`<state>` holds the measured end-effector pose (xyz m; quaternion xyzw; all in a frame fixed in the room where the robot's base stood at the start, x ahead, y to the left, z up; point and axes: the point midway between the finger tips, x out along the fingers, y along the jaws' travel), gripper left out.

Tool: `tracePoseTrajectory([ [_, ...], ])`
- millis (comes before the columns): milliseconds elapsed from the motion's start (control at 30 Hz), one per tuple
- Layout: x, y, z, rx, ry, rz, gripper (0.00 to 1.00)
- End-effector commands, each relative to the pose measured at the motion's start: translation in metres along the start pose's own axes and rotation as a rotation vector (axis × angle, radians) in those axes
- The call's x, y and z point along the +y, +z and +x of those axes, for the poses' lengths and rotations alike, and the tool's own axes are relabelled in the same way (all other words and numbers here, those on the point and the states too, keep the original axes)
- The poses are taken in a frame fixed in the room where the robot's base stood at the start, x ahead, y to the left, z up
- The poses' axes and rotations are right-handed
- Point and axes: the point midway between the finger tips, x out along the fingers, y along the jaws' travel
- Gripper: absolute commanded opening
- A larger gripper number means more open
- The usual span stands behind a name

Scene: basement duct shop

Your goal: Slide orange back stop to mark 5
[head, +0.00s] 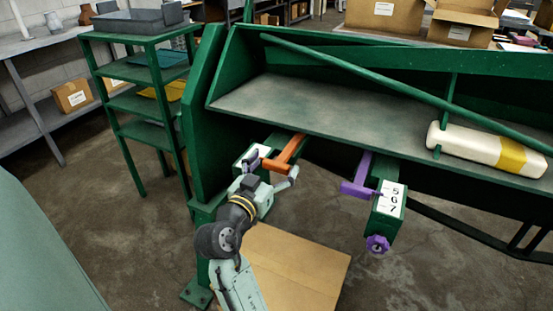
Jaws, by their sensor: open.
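The orange back stop (289,150) is a T-shaped slide on the left green rail under the machine's grey bed. Its crossbar faces me. My gripper (273,166) is open, with one finger near each end of the crossbar. I cannot tell whether the fingers touch it. A white scale plate (262,150) shows in part on the left rail, its marks hidden or too small to read. A purple back stop (356,178) sits on the right green rail, beside a scale plate (391,200) reading 5, 6, 7.
A purple knob (377,244) sticks out at the right rail's front end. A cardboard sheet (290,262) lies on the floor below. The green machine frame (197,125) stands close left of my gripper. Open floor lies to the right.

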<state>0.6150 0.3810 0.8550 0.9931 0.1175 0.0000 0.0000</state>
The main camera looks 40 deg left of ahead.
Motion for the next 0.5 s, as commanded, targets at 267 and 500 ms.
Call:
tracePoseTrajectory([
  [267,0.0003,0.0003,0.0151,0.000,0.000,0.000,0.80],
  [500,0.0002,0.0004,0.0149,0.000,0.000,0.000,0.77],
])
